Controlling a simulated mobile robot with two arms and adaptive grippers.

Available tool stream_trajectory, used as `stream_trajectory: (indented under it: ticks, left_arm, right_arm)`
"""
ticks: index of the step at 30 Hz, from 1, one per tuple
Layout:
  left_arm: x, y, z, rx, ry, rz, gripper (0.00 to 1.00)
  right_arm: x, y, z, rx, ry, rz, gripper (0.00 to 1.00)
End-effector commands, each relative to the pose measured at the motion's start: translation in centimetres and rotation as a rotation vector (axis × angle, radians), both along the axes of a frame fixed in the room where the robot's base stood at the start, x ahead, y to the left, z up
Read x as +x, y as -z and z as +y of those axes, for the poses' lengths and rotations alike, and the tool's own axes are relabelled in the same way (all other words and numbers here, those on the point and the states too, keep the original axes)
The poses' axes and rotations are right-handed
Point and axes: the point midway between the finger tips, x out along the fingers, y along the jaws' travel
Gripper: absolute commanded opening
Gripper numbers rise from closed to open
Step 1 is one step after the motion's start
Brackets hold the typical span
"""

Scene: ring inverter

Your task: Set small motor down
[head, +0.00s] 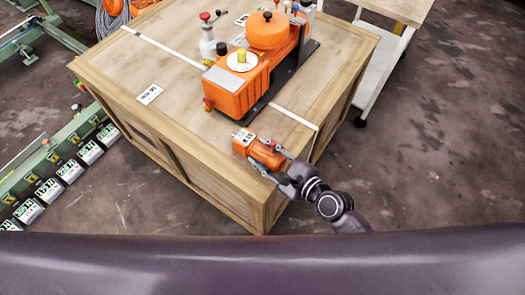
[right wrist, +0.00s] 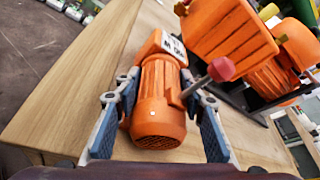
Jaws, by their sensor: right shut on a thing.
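The small motor (head: 262,152) is orange with a white label, at the near right part of the wooden crate's top. My right gripper (head: 273,164) reaches it from the lower right in the head view. In the right wrist view the small motor (right wrist: 160,105) lies between the two fingers of the right gripper (right wrist: 158,118), which is shut on it. I cannot tell whether its underside touches the crate top. My left gripper is in neither view.
The wooden crate (head: 170,65) carries a large orange machine (head: 235,85) with a red-knobbed lever (right wrist: 215,72) close to the small motor. A white cart (head: 385,55) stands behind right. Green rails with labelled boxes (head: 70,170) run at left. The crate's front left top is mostly clear.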

Motion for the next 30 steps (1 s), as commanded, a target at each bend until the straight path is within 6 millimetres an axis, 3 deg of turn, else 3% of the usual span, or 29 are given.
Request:
stream_trajectory:
  ticks: [1,2,3,14,30]
  left_arm:
    - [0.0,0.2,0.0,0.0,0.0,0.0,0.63]
    - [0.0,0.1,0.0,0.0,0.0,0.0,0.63]
    - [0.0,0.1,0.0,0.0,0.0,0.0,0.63]
    - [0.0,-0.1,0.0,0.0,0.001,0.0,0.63]
    - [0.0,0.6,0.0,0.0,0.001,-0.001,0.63]
  right_arm:
    - [0.2,-0.3,0.1,0.006,0.004,-0.008,0.0]
    - [0.0,0.2,0.0,-0.001,0.001,0.0,0.4]
    - [0.0,0.1,0.0,-0.001,0.001,0.0,0.44]
    - [-0.2,-0.1,-0.2,0.0,0.0,0.002,0.44]
    - [-7.5,-3.1,-6.5,-0.004,-0.002,0.003,0.44]
